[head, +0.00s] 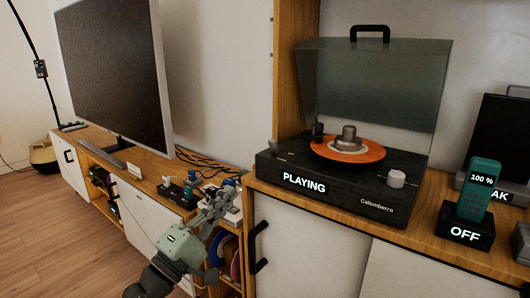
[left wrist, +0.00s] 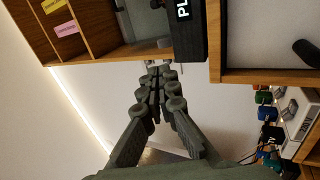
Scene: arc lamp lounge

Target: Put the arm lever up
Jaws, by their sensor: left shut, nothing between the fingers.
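The black record player (head: 345,195) stands on the wooden cabinet top with its clear lid raised and an orange record (head: 372,154) on its platter. Its front label reads "PLAYING". A small light lever-like part (head: 275,147) sits at its left front corner; I cannot tell whether it is up or down. A pale knob (head: 396,179) is at the right front. My left gripper (head: 222,200) is shut and empty, below and left of the player, apart from it. In the left wrist view the closed fingers (left wrist: 158,72) point toward the player's dark side (left wrist: 189,45).
A green handheld device (head: 478,190) stands in a dock labelled "OFF" to the right. A television (head: 112,75) stands on the lower cabinet at left. Cables and small plugs (head: 170,190) lie near my left gripper. The cabinet's wooden front edge (head: 370,230) runs below the player.

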